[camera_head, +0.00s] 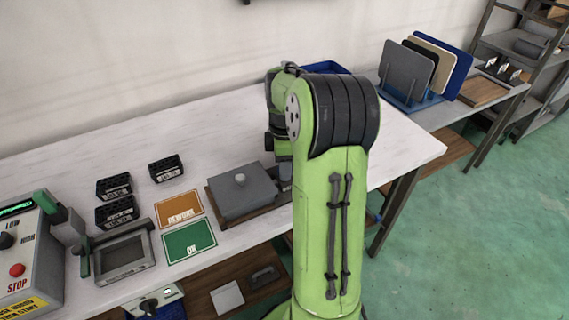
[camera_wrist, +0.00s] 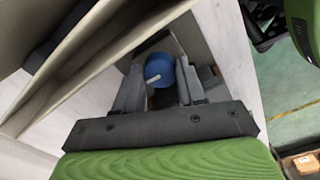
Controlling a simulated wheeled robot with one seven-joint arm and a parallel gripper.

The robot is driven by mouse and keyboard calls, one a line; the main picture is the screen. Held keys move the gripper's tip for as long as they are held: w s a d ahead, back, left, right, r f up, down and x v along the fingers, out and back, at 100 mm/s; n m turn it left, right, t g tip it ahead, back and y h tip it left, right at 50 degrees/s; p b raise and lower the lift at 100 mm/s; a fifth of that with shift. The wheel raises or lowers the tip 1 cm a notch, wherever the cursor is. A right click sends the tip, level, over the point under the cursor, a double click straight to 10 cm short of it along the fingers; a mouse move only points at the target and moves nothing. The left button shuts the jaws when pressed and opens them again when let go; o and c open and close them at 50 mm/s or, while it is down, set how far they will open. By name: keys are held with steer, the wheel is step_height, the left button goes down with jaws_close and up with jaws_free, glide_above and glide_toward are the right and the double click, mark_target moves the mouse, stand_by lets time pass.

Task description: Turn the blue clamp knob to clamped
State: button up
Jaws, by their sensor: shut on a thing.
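The blue clamp knob (camera_wrist: 159,68) shows in the wrist view, between the two grey fingers of my gripper (camera_wrist: 161,84). My gripper is shut on the knob, with one finger on each side. A short white mark on the knob's face points left and slightly down in that view. No clamped or open label around the knob is readable.
A grey lidded block (camera_head: 241,196) stands on the white bench, beside my arm. An orange REWORK card (camera_head: 180,209), a green OK card (camera_head: 190,241) and several black bins lie to its left. A control box (camera_head: 30,265) is at far left. Upright panels (camera_head: 407,72) stand at back right.

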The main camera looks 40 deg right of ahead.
steer(key=shift+r, duration=0.1)
steer(key=m+p, duration=0.2)
steer(key=m, duration=0.2)
steer(key=m+p, duration=0.2)
steer(key=m, duration=0.2)
steer(key=shift+m, duration=0.3)
steer(key=m+p, duration=0.2)
steer(key=m, duration=0.2)
steer(key=shift+m, duration=0.3)
steer(key=shift+m+p, duration=0.6)
steer(key=shift+m, duration=1.6)
steer(key=o, duration=1.1)
steer(key=shift+c, duration=0.2)
